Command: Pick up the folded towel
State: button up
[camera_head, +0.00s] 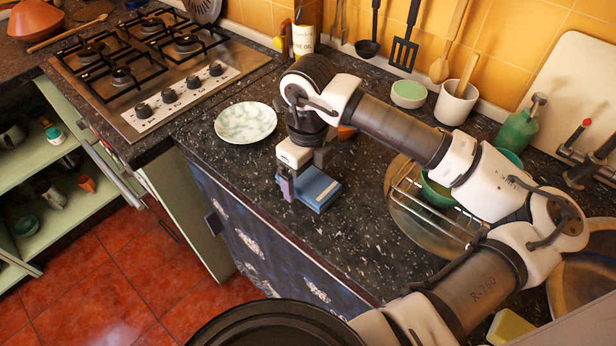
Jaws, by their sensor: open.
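The folded towel (321,190) looks like a small blue, flat stack on the dark speckled worktop, near its front edge. My gripper (304,178) points down at the towel's left and back part and is open. One finger is at the towel's left side, and the other is at its back. I cannot tell whether either finger touches the towel. The gripper hides part of the towel's back left.
A pale patterned plate (245,123) lies left of my gripper, with the gas hob (150,70) beyond. A wire rack (430,205) stands to the right, by a green bowl (438,190). A white cup (456,103) and green bottle (518,128) stand along the back.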

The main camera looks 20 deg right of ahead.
aim_at(308, 180)
jog(key=shift+f, duration=0.85)
jog(key=shift+c, duration=0.4)
jog(key=c, duration=1)
jog(key=shift+r, duration=0.15)
notch_tip(308, 180, up, 20)
jog(key=b, duration=0.3)
